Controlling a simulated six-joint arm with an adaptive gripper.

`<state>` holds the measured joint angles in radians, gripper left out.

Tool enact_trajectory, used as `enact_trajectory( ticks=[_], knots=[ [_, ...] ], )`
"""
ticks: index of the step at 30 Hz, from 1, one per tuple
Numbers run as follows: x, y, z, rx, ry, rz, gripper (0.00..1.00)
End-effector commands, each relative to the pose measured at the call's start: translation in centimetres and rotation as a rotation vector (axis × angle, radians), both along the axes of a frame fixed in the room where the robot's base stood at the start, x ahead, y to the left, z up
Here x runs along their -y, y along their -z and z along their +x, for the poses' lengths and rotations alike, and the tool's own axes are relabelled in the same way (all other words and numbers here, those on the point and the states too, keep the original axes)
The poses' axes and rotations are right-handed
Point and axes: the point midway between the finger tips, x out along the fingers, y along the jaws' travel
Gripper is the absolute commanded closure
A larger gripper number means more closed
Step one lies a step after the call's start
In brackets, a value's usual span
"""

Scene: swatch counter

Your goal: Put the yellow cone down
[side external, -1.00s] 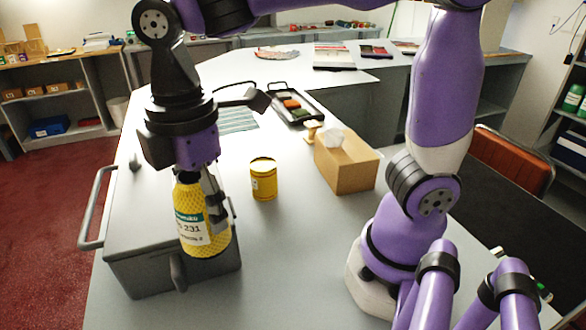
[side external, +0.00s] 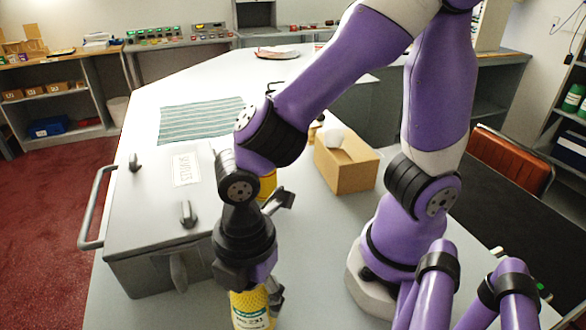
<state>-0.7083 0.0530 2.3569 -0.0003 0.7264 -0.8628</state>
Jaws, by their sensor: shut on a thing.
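The yellow cone (side external: 252,311) has a textured yellow surface and a white and green label. It is near the bottom of the side external view, and its lower end is cut off by the frame edge. My gripper (side external: 262,296) points down and is shut on the cone; the fingers show at its right side. The cone is over the grey counter (side external: 330,270), in front of and to the right of the grey metal box. I cannot tell whether its base touches the counter.
The grey metal box (side external: 135,225) with a side handle and knobs stands at left. A yellow tin (side external: 268,185) is mostly hidden behind my arm. A cardboard box (side external: 352,170) stands right of it. A striped cloth (side external: 200,120) lies behind. The counter's front middle is clear.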

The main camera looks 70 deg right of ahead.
Motion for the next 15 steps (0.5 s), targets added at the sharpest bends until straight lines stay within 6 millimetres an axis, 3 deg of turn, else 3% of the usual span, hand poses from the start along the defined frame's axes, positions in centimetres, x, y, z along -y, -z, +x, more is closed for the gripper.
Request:
enact_trajectory(
  ticks=[8, 9, 10, 15],
  knots=[
    [0.00, 0.29, 0.01, 0.000, 0.001, 0.000, 0.83],
    [-0.01, 0.28, 0.02, 0.000, 0.001, 0.000, 0.22],
    [-0.01, 0.27, 0.02, 0.000, 0.001, 0.000, 0.08],
    [-0.01, 0.25, 0.02, 0.000, 0.001, 0.000, 0.08]
  ],
)
